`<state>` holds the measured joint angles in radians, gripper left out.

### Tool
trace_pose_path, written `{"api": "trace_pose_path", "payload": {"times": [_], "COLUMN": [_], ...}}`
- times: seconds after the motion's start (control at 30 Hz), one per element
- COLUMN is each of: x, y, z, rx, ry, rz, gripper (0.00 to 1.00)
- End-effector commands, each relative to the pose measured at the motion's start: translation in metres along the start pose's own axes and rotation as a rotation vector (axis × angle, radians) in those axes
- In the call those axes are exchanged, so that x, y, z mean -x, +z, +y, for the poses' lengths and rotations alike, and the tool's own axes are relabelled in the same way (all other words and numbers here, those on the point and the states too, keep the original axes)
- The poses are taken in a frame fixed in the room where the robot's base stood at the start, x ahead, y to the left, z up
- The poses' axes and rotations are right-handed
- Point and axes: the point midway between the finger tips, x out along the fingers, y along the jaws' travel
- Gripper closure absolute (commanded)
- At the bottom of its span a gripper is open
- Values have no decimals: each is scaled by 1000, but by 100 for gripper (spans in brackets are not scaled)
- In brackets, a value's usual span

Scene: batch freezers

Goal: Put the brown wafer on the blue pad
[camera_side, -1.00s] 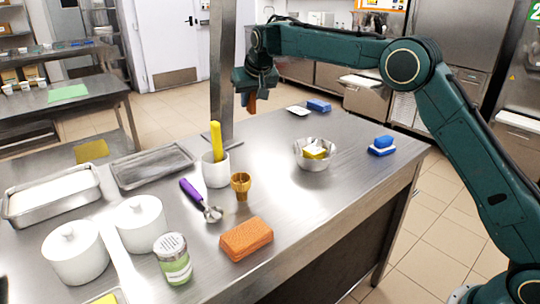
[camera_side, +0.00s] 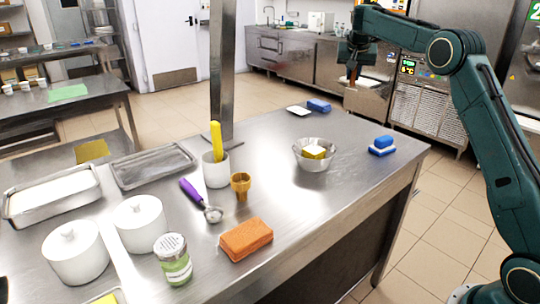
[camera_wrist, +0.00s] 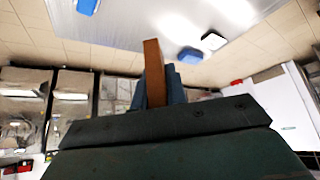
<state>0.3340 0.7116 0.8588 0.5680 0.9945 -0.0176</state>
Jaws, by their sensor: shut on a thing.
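The brown wafer (camera_side: 351,76) is held upright in my gripper (camera_side: 354,66), high above the far right side of the table. In the wrist view the wafer (camera_wrist: 154,72) stands out between the dark blue fingers. I cannot tell which of these is the blue pad. The wrist view shows both blue pieces, apart from the wafer.
A white tile (camera_side: 298,110) lies beside the far blue block. A bowl (camera_side: 314,162) with yellow pieces, a brown cone cup (camera_side: 241,187), an orange block (camera_side: 246,240) and white pots stand farther left. A steel post (camera_side: 222,70) rises at the back edge.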

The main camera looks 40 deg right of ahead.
Motion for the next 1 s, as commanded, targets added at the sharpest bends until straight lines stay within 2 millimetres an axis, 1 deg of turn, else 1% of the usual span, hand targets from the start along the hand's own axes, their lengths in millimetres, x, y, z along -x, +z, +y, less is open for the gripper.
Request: {"api": "trace_pose_path", "payload": {"times": [0.03, 0.2, 0.3, 0.4, 0.5, 0.6, 0.83, 1.0], "x": [-2, -5, -6, -6, -5, -5, -7, -15], "y": [-8, -23, -29, -33, -34, -35, -34, -29], "z": [22, 80, 108, 128, 140, 146, 147, 147], "rx": [-37, -137, -185, -219, -241, -252, -252, -251], "ry": [22, 83, 112, 132, 145, 151, 152, 155], "rz": [1, -2, -4, -4, -5, -5, -6, -7], "gripper": [100, 100, 100, 100, 100, 100, 100, 100]}}
